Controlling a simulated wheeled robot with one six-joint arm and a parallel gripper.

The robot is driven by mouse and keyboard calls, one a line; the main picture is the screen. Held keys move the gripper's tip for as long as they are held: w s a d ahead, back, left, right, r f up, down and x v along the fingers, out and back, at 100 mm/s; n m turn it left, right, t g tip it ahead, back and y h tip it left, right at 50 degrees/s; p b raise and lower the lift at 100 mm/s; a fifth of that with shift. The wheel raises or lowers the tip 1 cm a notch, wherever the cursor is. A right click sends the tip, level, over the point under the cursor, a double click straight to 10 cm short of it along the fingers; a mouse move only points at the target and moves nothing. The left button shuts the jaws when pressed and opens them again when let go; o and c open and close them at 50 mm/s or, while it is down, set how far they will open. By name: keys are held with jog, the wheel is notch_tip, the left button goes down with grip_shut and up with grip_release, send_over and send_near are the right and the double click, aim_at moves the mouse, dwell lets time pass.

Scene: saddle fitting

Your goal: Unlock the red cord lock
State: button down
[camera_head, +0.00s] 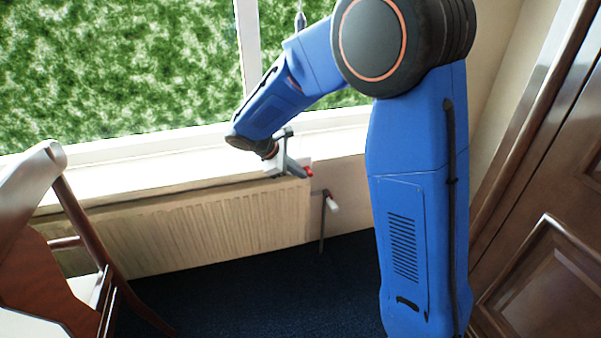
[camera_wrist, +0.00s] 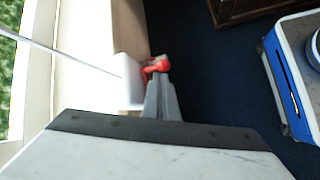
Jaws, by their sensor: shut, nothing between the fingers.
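The red cord lock (camera_wrist: 158,67) shows in the wrist view at the tips of my gripper, against a white block (camera_wrist: 130,82). In the head view the red lock (camera_head: 309,171) is a small red spot by the window sill, just at the end of my gripper (camera_head: 300,170). My gripper (camera_wrist: 161,84) is shut, its grey fingers together and directly at the red part. The fingertips partly cover the lock, and I cannot tell whether they touch it. A thin pale cord (camera_wrist: 75,59) runs from the upper left toward the white block in the wrist view.
The window sill (camera_head: 120,173) and a radiator (camera_head: 200,225) lie below and left of my gripper. A radiator valve (camera_head: 332,203) stands right of the radiator. A chair (camera_head: 85,240) is at the left, a brown wooden door (camera_head: 545,240) at the right. The dark carpet (camera_head: 250,295) between is clear.

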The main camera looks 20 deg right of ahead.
jog(key=shift+a+h, duration=0.15)
jog(key=shift+h, duration=0.65)
jog(key=shift+a+h, duration=0.15)
jog(key=shift+h, duration=0.65)
jog(key=shift+a+f+h, duration=0.15)
jog(key=shift+a+h, duration=0.15)
jog(key=shift+h, duration=0.9)
